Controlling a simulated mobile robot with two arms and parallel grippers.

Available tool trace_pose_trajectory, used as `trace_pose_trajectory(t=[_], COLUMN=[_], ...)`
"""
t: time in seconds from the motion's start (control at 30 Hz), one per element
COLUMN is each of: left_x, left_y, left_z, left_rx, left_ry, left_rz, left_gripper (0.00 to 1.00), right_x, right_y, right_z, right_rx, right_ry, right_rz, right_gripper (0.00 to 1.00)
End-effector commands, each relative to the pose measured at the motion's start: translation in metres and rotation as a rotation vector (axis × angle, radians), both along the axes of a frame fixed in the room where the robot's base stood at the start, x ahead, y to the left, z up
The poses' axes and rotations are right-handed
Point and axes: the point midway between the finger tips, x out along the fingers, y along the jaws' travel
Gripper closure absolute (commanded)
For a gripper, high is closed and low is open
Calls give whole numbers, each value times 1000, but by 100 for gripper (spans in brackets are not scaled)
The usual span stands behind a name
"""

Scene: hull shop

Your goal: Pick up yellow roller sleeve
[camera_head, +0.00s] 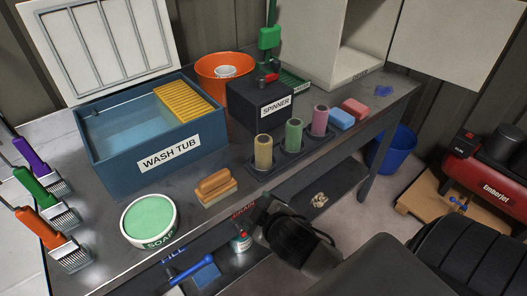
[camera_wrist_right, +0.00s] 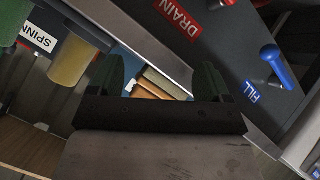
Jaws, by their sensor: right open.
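The yellow roller sleeve (camera_head: 263,152) stands upright in a dark holder (camera_head: 258,170) near the table's front edge, left of a green sleeve (camera_head: 293,135) and a pink sleeve (camera_head: 319,120). In the right wrist view the yellow sleeve (camera_wrist_right: 73,60) is at the left, outside the jaws. My right gripper (camera_wrist_right: 160,66) is open with nothing between its fingers; a wooden-handled brush shows beyond them. In the head view my right gripper (camera_head: 262,210) is in front of the table edge, apart from the sleeve. My left gripper is not in view.
The wooden brush (camera_head: 215,188) and soap bowl (camera_head: 149,220) lie left of the holder. The wash tub (camera_head: 130,160) and spinner (camera_head: 255,115) stand behind. Blue (camera_head: 341,119) and pink (camera_head: 355,107) sponges lie to the right. A blue-handled valve (camera_wrist_right: 277,66) is below the table edge.

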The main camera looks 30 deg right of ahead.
Motion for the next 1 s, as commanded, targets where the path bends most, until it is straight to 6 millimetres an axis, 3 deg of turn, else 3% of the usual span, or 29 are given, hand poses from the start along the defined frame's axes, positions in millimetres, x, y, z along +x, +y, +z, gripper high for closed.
trace_pose_trajectory(t=[0.03,0.1,0.4,0.53,0.67,0.77,0.9,1.0], left_x=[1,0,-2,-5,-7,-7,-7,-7], left_y=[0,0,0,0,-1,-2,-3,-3], left_z=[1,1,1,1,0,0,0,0], left_rx=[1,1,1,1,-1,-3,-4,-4], left_ry=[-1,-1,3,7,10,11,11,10], left_rz=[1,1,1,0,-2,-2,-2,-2], left_gripper=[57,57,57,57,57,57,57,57], right_x=[17,34,83,91,92,93,94,92], right_y=[0,2,31,52,57,34,-30,-78], right_z=[28,57,154,187,191,178,163,161], right_rx=[-71,-163,-619,-963,-1364,-1653,-1936,-2029], right_ry=[-113,-248,-761,-1012,-1169,-1165,-980,-798], right_rz=[55,128,496,785,1163,1485,1907,2136], right_gripper=[21,21,21,21,21,21,21,21])
